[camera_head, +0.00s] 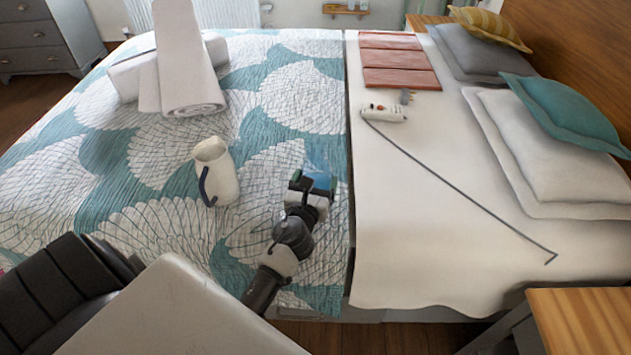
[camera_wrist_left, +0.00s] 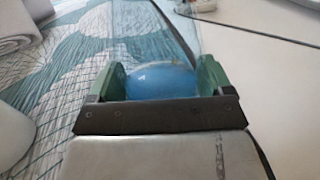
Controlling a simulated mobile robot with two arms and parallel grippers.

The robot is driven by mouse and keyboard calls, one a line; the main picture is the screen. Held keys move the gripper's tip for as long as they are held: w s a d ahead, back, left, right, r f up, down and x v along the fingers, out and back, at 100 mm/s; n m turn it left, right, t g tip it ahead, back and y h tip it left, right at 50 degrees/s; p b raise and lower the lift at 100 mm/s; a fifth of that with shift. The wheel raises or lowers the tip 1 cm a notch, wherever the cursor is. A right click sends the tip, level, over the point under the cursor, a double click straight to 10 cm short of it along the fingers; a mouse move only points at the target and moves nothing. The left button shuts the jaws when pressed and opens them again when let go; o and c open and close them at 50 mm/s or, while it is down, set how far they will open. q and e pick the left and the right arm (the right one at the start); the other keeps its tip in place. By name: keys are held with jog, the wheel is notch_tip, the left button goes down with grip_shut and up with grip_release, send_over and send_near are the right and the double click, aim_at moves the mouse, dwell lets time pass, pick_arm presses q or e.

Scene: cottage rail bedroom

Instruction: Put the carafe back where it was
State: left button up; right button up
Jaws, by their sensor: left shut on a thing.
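The carafe (camera_head: 321,179) looks like a clear glass vessel with a blue part; it also shows in the left wrist view (camera_wrist_left: 160,80). My left gripper (camera_head: 312,184) is shut on it, with one green finger on each side of the blue part. The gripper is over the patterned quilt, close to the quilt's right edge. The carafe's clear upper part is faint against the bedding, so its full outline is hard to see. I cannot tell whether it touches the bed. My right gripper is not in view.
A cream jug (camera_head: 222,172) with a dark blue handle stands on the quilt (camera_head: 290,95), left of my gripper. White towels (camera_head: 183,65) lie farther back. A white power strip (camera_head: 384,112) and its dark cord lie on the bare sheet. A wooden bedside table (camera_head: 585,315) is front right.

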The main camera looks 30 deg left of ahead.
pick_arm(q)
jog(key=o, duration=1.2)
jog(key=shift+c, duration=0.2)
jog(key=shift+o, duration=0.7)
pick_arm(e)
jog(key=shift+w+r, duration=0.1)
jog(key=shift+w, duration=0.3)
pick_arm(q)
jog(key=shift+r, duration=0.1)
jog(key=shift+s, duration=0.15)
jog(key=v, duration=0.5)
jog(key=shift+s, duration=0.15)
jog(key=b+v, duration=0.1)
jog(key=v, duration=0.4)
jog(key=shift+s+d, duration=0.35)
jog(key=shift+s, duration=0.35)
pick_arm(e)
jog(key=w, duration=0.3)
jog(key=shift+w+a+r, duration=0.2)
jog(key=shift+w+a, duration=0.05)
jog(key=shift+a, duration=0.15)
